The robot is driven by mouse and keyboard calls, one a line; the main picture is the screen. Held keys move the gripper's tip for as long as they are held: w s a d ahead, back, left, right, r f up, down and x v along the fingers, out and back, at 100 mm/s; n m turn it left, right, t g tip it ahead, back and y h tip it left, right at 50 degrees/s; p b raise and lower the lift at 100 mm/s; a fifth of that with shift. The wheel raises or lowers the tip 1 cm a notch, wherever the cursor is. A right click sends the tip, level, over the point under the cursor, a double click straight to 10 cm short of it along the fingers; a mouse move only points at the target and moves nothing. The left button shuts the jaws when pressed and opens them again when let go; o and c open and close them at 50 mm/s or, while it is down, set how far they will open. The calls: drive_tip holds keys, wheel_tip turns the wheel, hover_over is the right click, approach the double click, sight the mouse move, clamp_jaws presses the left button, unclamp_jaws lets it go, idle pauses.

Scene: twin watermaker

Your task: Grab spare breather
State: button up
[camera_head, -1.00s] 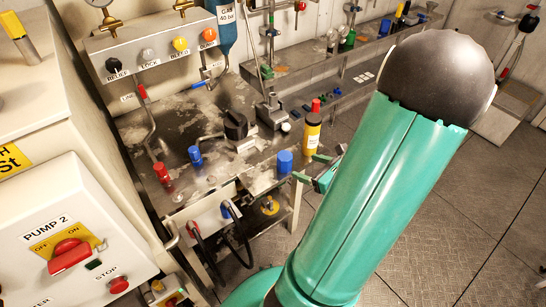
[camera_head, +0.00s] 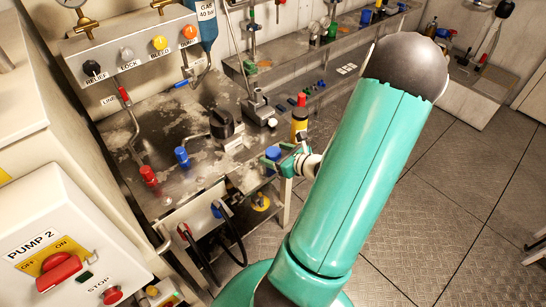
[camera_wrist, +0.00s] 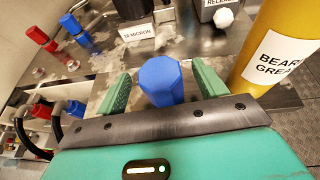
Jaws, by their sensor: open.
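A blue faceted cap, seemingly the spare breather (camera_wrist: 161,82), stands on the near right corner of the metal bench. It also shows in the head view (camera_head: 272,155), partly hidden by my green fingers. My gripper (camera_wrist: 160,72) is open, with one finger on each side of the cap. Gaps show between the cap and both fingers in the wrist view. The cap's lower part is hidden behind the gripper's dark palm edge.
A yellow grease tube (camera_wrist: 268,45) with a red top stands close to the right finger. A blue fitting (camera_head: 183,157) and a red fitting (camera_head: 149,174) stand on the left of the bench (camera_head: 205,178). A black-knobbed device (camera_head: 222,124) is behind. Open floor lies right.

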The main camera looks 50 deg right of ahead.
sight(269, 152)
drive_tip(key=x, duration=0.3)
drive_tip(key=shift+w+f, duration=0.2)
drive_tip(key=shift+w, duration=0.05)
drive_tip(key=shift+c, duration=0.4)
drive_tip(key=c, duration=1)
drive_tip(key=shift+r, duration=0.15)
